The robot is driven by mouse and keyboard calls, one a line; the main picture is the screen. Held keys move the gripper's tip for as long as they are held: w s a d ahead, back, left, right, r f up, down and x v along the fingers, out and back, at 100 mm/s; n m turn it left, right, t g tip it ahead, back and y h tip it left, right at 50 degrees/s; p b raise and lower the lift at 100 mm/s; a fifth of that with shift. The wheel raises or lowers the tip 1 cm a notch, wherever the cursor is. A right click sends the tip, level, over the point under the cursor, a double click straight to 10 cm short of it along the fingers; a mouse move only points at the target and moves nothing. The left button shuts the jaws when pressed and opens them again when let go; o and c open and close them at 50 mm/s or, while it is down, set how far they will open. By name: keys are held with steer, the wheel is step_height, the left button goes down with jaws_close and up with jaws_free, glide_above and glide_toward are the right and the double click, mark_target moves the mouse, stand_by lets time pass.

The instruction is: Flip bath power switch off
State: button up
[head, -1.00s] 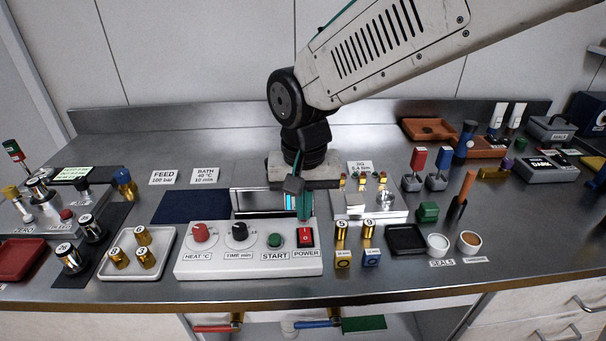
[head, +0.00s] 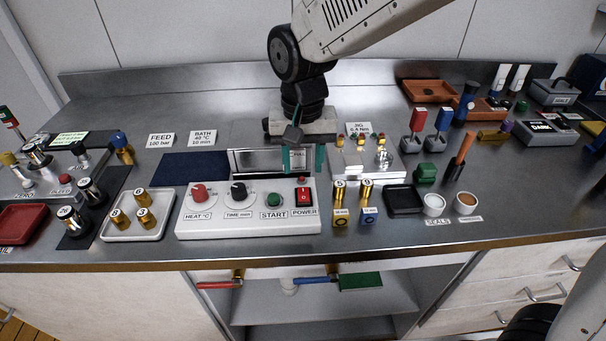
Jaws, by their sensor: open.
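The bath power switch (head: 304,197) is a red rocker at the right end of the white control panel (head: 246,226), above the label POWER. Its tilt is too small to tell for sure. My gripper (head: 302,158) is open and empty, with its teal fingers pointing down. It is above and behind the switch, in front of the metal bath housing (head: 240,160), and apart from the switch. The panel also carries a red HEAT knob (head: 199,191), a black TIME knob (head: 238,191) and a green START button (head: 274,199).
Gold cylinders (head: 339,190) stand just right of the panel, with the jig box (head: 368,164) behind them. A white tray with gold weights (head: 158,228) lies to the left. A black tray (head: 404,199) lies to the right. The bench front edge is clear.

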mark_target(303, 187)
step_height(303, 187, down, 5)
steer(key=shift+r, duration=0.1)
steer(key=shift+c, duration=0.3)
jaws_close()
steer(key=shift+s+r+t, duration=0.1)
steer(key=shift+s+t, duration=0.1)
steer(key=shift+t, duration=0.45)
steer(key=shift+s+r+t, duration=0.1)
steer(key=shift+s+t, duration=0.05)
steer(key=shift+t, duration=0.5)
steer(key=shift+o, duration=0.3)
jaws_free()
